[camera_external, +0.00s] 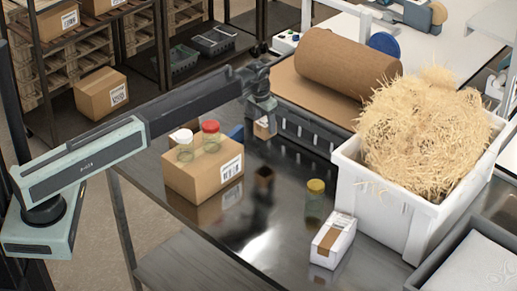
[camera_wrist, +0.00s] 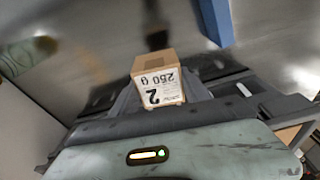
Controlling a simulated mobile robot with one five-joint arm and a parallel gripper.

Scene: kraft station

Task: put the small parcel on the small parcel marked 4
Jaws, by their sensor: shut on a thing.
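My gripper (camera_external: 263,108) is shut on a small brown parcel (camera_external: 264,128) and holds it above the steel table, beyond the cardboard box. The same parcel shows in the wrist view (camera_wrist: 158,80) between the jaws, its white label reading 2 and 250 g, upside down in the picture. I cannot make out a parcel marked 4 in either view. A small white parcel with a brown band (camera_external: 332,240) stands at the table's front right; its mark is too small to read.
A cardboard box (camera_external: 190,181) with a red-lidded jar (camera_external: 211,136) and a white-lidded jar (camera_external: 183,146) stands left. A yellow-lidded jar (camera_external: 315,198) stands nearer the middle. A white crate of straw (camera_external: 380,210) blocks the right. The table's middle is clear.

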